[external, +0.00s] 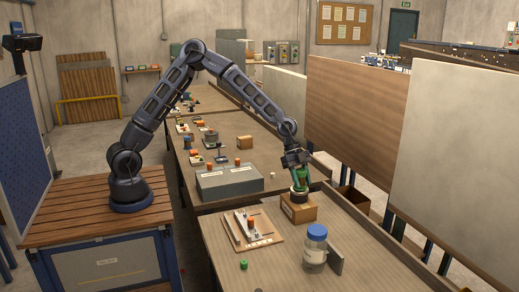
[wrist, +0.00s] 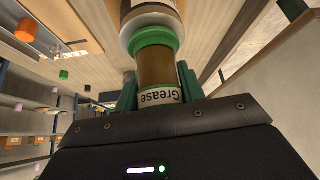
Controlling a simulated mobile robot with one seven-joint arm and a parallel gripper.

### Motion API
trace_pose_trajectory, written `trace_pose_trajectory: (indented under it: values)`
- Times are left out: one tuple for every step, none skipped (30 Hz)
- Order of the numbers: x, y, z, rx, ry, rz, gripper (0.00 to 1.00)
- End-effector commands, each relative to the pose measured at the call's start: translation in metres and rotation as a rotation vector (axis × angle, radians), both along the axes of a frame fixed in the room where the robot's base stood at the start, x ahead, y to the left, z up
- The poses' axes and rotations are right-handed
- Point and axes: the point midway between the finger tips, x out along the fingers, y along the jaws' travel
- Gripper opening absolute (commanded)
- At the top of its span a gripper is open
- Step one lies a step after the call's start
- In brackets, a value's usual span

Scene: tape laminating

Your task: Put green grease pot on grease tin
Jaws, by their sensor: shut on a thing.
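The green grease pot (wrist: 156,68) has a brown body, a green collar and a white "Grease" label that reads upside down in the wrist view. My gripper (wrist: 158,84) is shut on it, with green fingers on both sides. In the external view my gripper (external: 300,176) points down over a cardboard box (external: 299,209). In the wrist view the tin (wrist: 152,16) lies just beyond the pot's green end. I cannot tell whether they touch.
A clear jar with a blue lid (external: 316,243) stands in front of the box, near a grey upright plate (external: 336,254). A wooden board (external: 238,231) with an orange-topped part is to the left. A small green piece (external: 244,265) lies in front. A grey case (external: 229,182) is behind.

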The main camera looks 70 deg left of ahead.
Motion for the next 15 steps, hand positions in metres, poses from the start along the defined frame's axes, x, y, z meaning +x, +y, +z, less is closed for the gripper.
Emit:
trace_pose_trajectory:
  values:
    - [-0.0001, -0.0003, -0.0012, -0.001, -0.002, 0.0, 0.14]
    - [0.0001, -0.0004, -0.0013, -0.001, -0.002, 0.0, 0.14]
    - [0.0001, -0.0003, -0.001, -0.001, -0.002, 0.0, 0.14]
    - [0.0001, -0.0003, -0.0009, -0.001, -0.002, 0.0, 0.14]
    - [0.0001, -0.0002, -0.0008, -0.001, -0.002, 0.0, 0.14]
    - [0.0001, -0.0002, -0.0008, 0.0, -0.001, 0.0, 0.14]
    - [0.0001, -0.0002, -0.0009, 0.0, -0.001, 0.0, 0.14]
    - [0.0001, -0.0002, -0.0011, 0.0, -0.001, 0.0, 0.14]
    - [0.0, -0.0002, -0.002, 0.0, -0.001, 0.0, 0.14]
    - [0.0, -0.0003, -0.0028, 0.0, -0.001, 0.0, 0.14]
    - [0.0, -0.0002, -0.0035, 0.0, -0.001, 0.0, 0.14]
    - [0.0, -0.0002, -0.0037, 0.0, -0.001, 0.0, 0.43]
    - [0.0, -0.0002, -0.0036, 0.0, -0.001, 0.0, 0.49]
    - [0.0, -0.0002, -0.0035, 0.0, -0.001, 0.0, 0.55]
    - [0.0, -0.0002, -0.0036, 0.0, -0.001, 0.0, 0.61]
